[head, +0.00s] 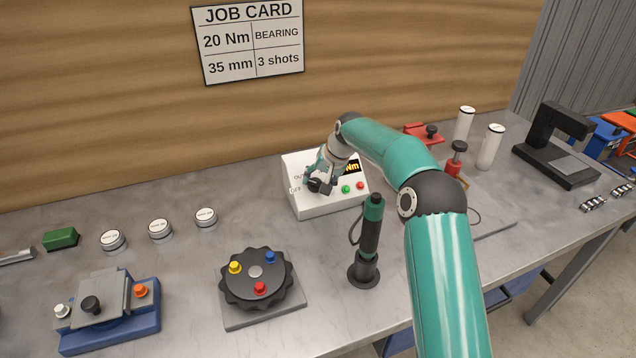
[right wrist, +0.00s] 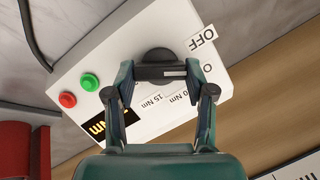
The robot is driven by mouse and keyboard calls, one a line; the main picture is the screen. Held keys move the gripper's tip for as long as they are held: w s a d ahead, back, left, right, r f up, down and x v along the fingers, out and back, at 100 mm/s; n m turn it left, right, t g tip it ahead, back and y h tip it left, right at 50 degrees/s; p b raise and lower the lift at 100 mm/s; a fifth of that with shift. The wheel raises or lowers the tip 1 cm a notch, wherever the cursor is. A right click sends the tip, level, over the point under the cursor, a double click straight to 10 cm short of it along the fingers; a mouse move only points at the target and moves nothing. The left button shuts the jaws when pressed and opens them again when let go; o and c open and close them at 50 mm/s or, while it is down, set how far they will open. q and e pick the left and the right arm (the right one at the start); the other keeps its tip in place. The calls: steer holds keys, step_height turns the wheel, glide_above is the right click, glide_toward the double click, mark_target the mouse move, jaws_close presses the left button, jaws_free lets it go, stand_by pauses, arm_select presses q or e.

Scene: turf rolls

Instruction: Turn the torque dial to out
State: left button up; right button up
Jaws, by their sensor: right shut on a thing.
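The white torque control box (head: 322,210) stands on the bench against the wooden wall. Its black dial (head: 316,187) is on the left of the front panel, partly hidden by my right gripper (head: 320,179). In the right wrist view the round dial (right wrist: 158,56) sits between the two fingertips of my right gripper (right wrist: 162,72), which is shut on it. Printed labels around the dial read OFF (right wrist: 203,39), one partly hidden starting with O, and Nm values. Where the dial points is not clear. My left gripper is out of view.
Green (head: 346,189) and red (head: 360,185) buttons and a lit Nm display (head: 352,168) sit right of the dial. A green-black driver (head: 371,230) stands upright in front of the box. A dark round fixture (head: 280,282) lies front left.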

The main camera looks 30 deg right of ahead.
steer(key=shift+d+m+t+y+b, duration=0.15)
steer(key=shift+m+t+y+b, duration=0.2)
steer(key=shift+m, duration=0.75)
steer(key=o, duration=1.2)
steer(key=shift+s, duration=0.1)
steer(key=shift+c, duration=0.2)
steer(key=v, duration=1.1)
steer(key=shift+s+r, duration=0.15)
steer(key=shift+r, duration=0.2)
